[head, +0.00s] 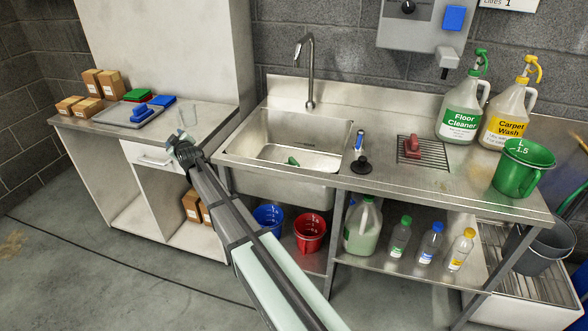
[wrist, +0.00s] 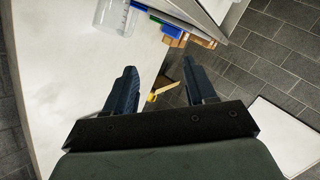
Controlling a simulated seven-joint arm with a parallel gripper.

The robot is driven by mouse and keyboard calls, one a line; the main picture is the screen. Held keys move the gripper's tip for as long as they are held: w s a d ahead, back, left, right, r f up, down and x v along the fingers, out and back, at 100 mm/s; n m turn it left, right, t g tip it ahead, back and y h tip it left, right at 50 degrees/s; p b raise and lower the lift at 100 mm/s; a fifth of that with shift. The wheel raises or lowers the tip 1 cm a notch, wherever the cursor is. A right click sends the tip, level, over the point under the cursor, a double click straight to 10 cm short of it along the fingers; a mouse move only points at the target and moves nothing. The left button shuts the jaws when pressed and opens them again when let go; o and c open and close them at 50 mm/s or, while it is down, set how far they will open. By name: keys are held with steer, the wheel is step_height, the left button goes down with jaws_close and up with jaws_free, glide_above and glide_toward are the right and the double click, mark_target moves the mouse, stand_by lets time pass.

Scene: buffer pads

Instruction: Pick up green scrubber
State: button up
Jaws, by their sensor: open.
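A small green object (head: 293,161), which looks like the green scrubber, lies in the metal sink (head: 345,133) in the head view. Only a small part of it can be made out. My gripper (head: 178,138) is to the left of the sink, by the front edge of the left counter, with nothing seen in it. In the wrist view my gripper (wrist: 160,82) shows its two dark fingers wide apart and empty. The green scrubber cannot be made out in the wrist view.
A blue scrubber (head: 142,112) sits on a grey tray, near green, red and blue pads. A clear beaker (head: 188,114) stands close by my gripper. A faucet (head: 308,70) rises behind the sink. A plunger-like tool (head: 361,165) and red scrubber (head: 413,146) are to its right.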

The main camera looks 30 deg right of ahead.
steer(key=w+d+r+t, duration=0.15)
steer(key=w+r, duration=0.25)
steer(key=r, duration=0.5)
steer(key=w+d+r+h, duration=0.1)
steer(key=w+d+r, duration=0.3)
steer(key=d, duration=0.2)
steer(key=m+g, duration=0.8)
steer(key=g, duration=0.8)
glide_above(294, 160)
steer(key=s, duration=0.2)
step_height(294, 160, down, 23)
steer(key=shift+h, duration=0.3)
steer(key=f, duration=0.4)
steer(key=w+f, duration=0.1)
steer(key=f, duration=0.8)
steer(key=shift+w, duration=0.4)
